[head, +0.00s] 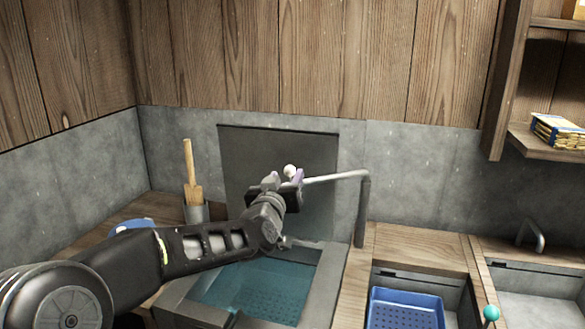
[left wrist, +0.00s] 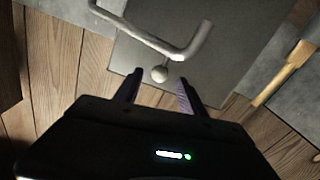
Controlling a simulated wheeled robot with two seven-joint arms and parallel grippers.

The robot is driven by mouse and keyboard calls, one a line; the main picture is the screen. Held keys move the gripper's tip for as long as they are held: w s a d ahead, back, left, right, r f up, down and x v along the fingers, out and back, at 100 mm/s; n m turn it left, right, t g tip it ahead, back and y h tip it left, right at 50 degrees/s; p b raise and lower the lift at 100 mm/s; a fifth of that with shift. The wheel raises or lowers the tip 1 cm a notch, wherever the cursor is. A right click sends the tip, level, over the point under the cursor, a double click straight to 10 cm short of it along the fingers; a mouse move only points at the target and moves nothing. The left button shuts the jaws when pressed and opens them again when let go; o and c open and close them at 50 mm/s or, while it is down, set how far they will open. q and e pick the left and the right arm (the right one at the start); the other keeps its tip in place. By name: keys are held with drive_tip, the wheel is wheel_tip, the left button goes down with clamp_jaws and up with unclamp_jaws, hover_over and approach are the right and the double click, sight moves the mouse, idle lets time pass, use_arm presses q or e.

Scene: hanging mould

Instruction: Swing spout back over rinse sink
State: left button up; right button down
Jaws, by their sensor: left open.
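The grey spout (head: 335,178) rises from an upright post (head: 363,215) behind the counter and reaches left over the left sink (head: 325,280), which holds teal water. My right gripper is not in view.
A blue basket (head: 405,297) sits in the middle basin. Another basin with a small tap (head: 532,234) is at the far right. A teal ball (head: 491,312) shows between them. A wooden paddle (head: 190,165) stands in a grey pot (head: 196,213) at the left. A dark panel (head: 250,150) stands behind the spout.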

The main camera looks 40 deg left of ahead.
use_arm(q)
drive_tip(key=x, duration=0.7)
drive_tip(key=shift+w, duration=0.25)
drive_tip(key=shift+a, duration=0.15)
drive_tip(key=shift+c, duration=0.2)
clamp_jaws()
idle(0.8)
